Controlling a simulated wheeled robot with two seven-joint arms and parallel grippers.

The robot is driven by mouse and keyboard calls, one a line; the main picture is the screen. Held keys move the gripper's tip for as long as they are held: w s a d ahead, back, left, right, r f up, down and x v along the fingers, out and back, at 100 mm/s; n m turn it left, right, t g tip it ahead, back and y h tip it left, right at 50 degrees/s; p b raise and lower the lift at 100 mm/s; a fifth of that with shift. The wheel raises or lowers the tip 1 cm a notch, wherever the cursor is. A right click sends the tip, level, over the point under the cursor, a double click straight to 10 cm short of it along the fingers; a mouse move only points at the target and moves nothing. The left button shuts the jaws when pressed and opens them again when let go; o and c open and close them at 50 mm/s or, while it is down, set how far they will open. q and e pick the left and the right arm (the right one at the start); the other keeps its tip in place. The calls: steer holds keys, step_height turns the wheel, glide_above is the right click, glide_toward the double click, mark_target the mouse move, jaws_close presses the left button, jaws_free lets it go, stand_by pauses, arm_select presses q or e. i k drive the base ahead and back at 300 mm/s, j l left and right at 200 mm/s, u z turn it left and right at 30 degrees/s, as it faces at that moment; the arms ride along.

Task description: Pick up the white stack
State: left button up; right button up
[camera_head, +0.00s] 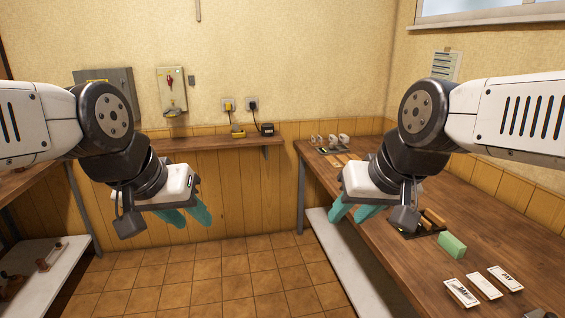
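Three small flat white pieces, which look like stacks of cards or labels, lie side by side near the front of the right wooden table. The left one (461,292) and the right one (506,278) carry dark lettering. The middle one (484,286) has fainter marks. I cannot tell which is the white stack. My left gripper (194,222) hangs over the floor with its teal fingers apart, empty. My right gripper (346,219) hangs by the table's left edge, fingers apart and empty, left of and well away from the white pieces.
A green block (452,245) lies behind the white pieces on the wooden table (510,237). A dark tray with brown pieces (434,217) is near my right gripper. White rolls (332,140) stand at the far end. Open tiled floor (225,278) lies between the tables.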

mark_target(333, 139)
steer(key=i+z, duration=0.15)
steer(key=i, duration=0.3)
steer(key=i+j+z, duration=0.2)
steer(key=i, duration=0.2)
steer(key=i+j+z, duration=0.15)
steer(key=i, duration=0.3)
steer(key=i+j+z, duration=0.15)
steer(key=i, duration=0.25)
steer(key=i+j, duration=1.05)
steer(key=i, duration=0.3)
steer(key=i+j, duration=0.55)
steer(key=i+z, duration=0.05)
steer(key=i, duration=0.05)
